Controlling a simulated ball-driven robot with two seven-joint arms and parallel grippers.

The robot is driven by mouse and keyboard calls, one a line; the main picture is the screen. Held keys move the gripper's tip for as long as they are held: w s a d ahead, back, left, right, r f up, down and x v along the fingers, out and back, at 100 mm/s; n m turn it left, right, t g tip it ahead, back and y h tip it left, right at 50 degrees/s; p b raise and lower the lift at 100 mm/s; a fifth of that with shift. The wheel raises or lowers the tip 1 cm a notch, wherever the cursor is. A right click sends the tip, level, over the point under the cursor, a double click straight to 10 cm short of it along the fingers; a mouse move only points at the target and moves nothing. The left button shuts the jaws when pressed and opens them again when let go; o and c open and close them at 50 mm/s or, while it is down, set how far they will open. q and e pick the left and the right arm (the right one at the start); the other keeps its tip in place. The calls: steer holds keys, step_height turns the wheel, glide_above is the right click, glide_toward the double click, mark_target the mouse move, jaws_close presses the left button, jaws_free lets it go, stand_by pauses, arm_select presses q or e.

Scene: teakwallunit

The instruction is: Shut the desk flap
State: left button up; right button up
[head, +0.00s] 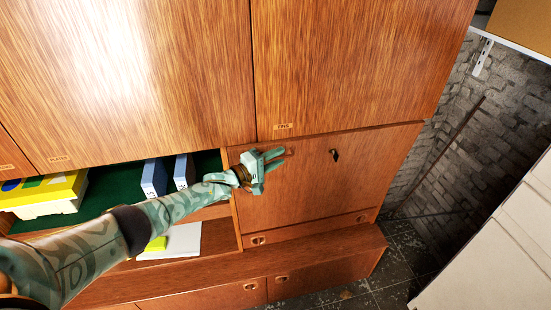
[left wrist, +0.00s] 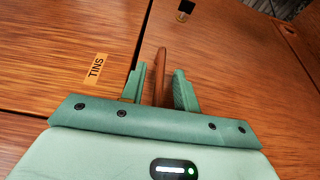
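The desk flap (head: 310,190) is a wooden panel below the tall upper doors in the head view. It stands upright and looks roughly flush with the unit's front; a small gap cannot be ruled out. A dark lock or key (head: 335,155) sits near its top, also seen in the left wrist view (left wrist: 183,14). My left gripper (head: 275,161) is at the flap's upper left. In the left wrist view, its fingers (left wrist: 160,88) are apart, with a narrow wooden piece (left wrist: 161,65) between them and gaps on both sides. My right gripper is not in view.
An upper door bears a TINS label (left wrist: 95,67). Left of the flap, an open shelf holds blue binders (head: 154,178) and a yellow-and-white box (head: 45,192). Low drawers (head: 320,277) run beneath. A pale panel (head: 495,250) stands at right, with dark floor between.

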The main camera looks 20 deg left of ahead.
arm_select(q)
steer(key=shift+s, duration=0.1)
steer(key=p+v, duration=0.1)
steer(key=v, duration=1.5)
steer(key=shift+a, duration=0.1)
